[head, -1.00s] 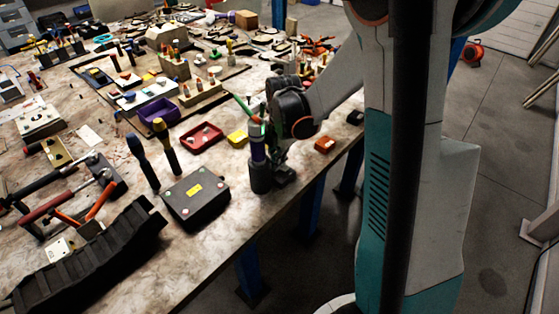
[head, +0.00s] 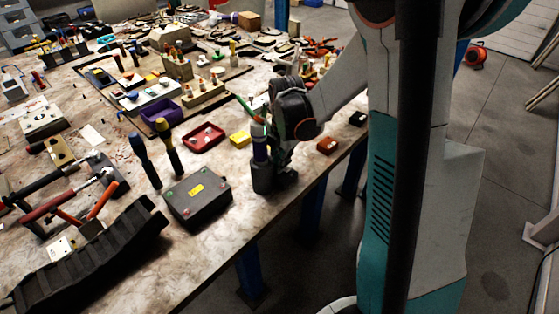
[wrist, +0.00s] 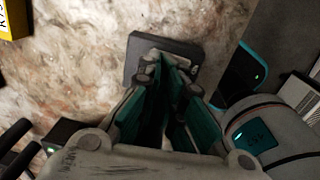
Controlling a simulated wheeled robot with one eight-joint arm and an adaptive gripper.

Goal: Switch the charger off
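A black box (head: 198,197) with a yellow label and small coloured spots near its corners lies near the table's front edge. An upright dark block (head: 262,180) with a purple cylinder above it stands to its right. My gripper (head: 283,178) points down beside or over this block. In the wrist view a dark flat-topped thing (wrist: 138,57) with a paler part lies just beyond the fingertips of my gripper (wrist: 168,66). The frames do not show for certain which one is the charger. The fingers run close together; any gap or contact at their tips is unclear. No switch shows clearly.
A yellow block (head: 240,139), a red tray (head: 203,138) and an orange-red block (head: 327,145) lie nearby. Two upright dark handles stand behind the black box. The table edge drops off just right of my gripper. Bare tabletop (head: 215,240) shows in front.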

